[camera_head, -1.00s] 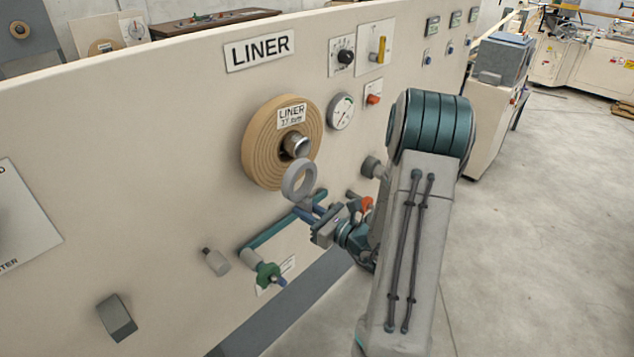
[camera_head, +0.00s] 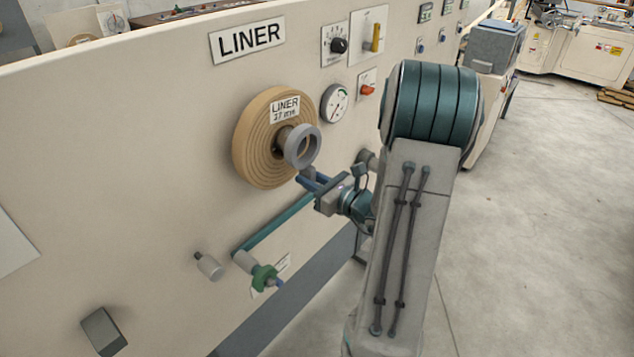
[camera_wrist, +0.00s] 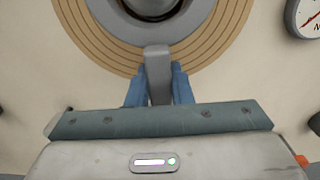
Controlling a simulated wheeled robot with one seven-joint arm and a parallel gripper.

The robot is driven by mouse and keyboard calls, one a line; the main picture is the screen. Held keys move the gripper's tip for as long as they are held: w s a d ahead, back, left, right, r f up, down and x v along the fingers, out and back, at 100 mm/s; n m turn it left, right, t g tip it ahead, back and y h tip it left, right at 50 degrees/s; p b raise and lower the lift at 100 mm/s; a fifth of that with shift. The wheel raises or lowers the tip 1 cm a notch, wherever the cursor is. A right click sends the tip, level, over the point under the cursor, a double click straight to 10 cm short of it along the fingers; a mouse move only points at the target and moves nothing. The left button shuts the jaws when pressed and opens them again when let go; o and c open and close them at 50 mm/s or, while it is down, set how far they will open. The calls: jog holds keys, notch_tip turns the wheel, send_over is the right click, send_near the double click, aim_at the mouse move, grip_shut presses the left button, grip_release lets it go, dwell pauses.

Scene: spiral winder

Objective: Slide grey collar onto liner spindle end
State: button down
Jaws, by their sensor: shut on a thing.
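The grey collar (camera_head: 290,149) is a ring with a short tab at its bottom. In the head view it stands upright in front of the liner roll (camera_head: 250,135), at the liner spindle (camera_head: 281,138). My gripper (camera_head: 309,181) is below the ring, its blue fingers shut on the tab. In the wrist view the collar (camera_wrist: 115,27) fills the top middle, with the tab between the fingers (camera_wrist: 158,88). The dark round spindle end (camera_wrist: 152,8) shows within the ring opening, cut by the top edge. I cannot tell whether the collar is around the spindle or just before it.
A gauge (camera_head: 334,104) and an orange switch (camera_head: 367,90) are on the panel right of the roll. Below are a green-knobbed crank (camera_head: 264,277) and a grey peg (camera_head: 208,266). A grey knob (camera_head: 366,160) sits close behind my gripper.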

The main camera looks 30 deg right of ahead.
jog(key=x, duration=0.4)
jog(key=shift+w+a+f, duration=0.15)
jog(key=shift+w, duration=0.15)
jog(key=c, duration=0.7)
grip_release()
jog(key=shift+b+v, duration=0.35)
jog(key=shift+v, duration=3.65)
